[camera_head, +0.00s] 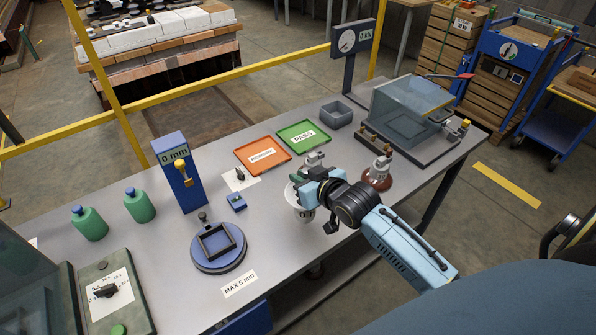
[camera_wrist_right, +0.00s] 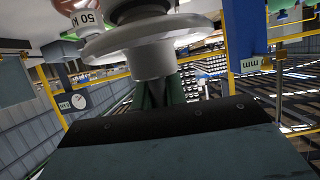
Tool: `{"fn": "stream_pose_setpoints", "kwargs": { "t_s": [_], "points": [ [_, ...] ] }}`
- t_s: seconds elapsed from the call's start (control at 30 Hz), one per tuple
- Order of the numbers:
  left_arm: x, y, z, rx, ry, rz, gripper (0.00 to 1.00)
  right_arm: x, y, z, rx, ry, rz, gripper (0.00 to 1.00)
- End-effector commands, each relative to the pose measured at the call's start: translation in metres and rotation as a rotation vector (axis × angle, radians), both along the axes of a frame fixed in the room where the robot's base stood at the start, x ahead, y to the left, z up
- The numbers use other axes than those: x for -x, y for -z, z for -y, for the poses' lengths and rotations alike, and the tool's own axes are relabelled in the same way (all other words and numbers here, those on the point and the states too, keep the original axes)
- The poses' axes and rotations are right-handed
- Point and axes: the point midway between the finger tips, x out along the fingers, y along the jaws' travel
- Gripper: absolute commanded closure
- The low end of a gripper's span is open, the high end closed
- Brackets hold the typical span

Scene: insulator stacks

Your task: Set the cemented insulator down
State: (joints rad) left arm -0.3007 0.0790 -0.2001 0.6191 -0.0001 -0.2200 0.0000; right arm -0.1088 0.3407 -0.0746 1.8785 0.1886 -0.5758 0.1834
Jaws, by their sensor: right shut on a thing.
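My right gripper (camera_head: 308,188) is shut on a white insulator (camera_head: 292,196) with a grey metal cap, over the right middle of the grey table (camera_head: 340,270). The gripper hides much of it. In the right wrist view the pale disc of the insulator (camera_wrist_right: 150,42) fills the top, with its stem between the green-grey fingers (camera_wrist_right: 165,92). I cannot tell whether its underside touches the table. A red-brown insulator (camera_head: 378,175) stands upright just to the right; part of it shows in the right wrist view (camera_wrist_right: 72,5). My left gripper is not in view.
An orange tray (camera_head: 262,155) and a green PASS tray (camera_head: 303,135) lie behind the gripper. A glass-lidded box (camera_head: 405,110) stands at back right. A blue 0 mm gauge (camera_head: 178,172), a round blue fixture (camera_head: 219,248) and green bottles (camera_head: 90,223) stand left. The table's front edge is close.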

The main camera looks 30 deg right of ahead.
Motion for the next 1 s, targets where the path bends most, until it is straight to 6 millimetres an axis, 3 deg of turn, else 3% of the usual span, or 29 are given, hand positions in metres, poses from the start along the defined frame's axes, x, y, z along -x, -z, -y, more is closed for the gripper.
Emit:
{"fn": "stream_pose_setpoints", "kwargs": {
  "t_s": [0.13, 0.4, 0.83, 0.87, 1.0],
  "points": [
    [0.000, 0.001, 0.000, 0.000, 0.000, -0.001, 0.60, -0.002, 0.006, 0.000, -0.001, -0.001, 0.011, 1.00],
    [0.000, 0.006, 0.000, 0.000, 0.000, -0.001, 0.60, -0.002, 0.037, -0.001, -0.001, -0.001, 0.010, 1.00],
    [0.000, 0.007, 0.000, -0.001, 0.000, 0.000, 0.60, -0.002, 0.041, -0.001, -0.001, -0.001, 0.012, 1.00],
    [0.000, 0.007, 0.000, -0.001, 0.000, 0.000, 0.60, 0.000, 0.046, -0.001, 0.000, 0.000, 0.001, 0.85],
    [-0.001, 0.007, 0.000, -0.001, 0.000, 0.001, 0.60, 0.000, 0.045, -0.001, -0.001, -0.001, 0.002, 0.67]
  ]
}}
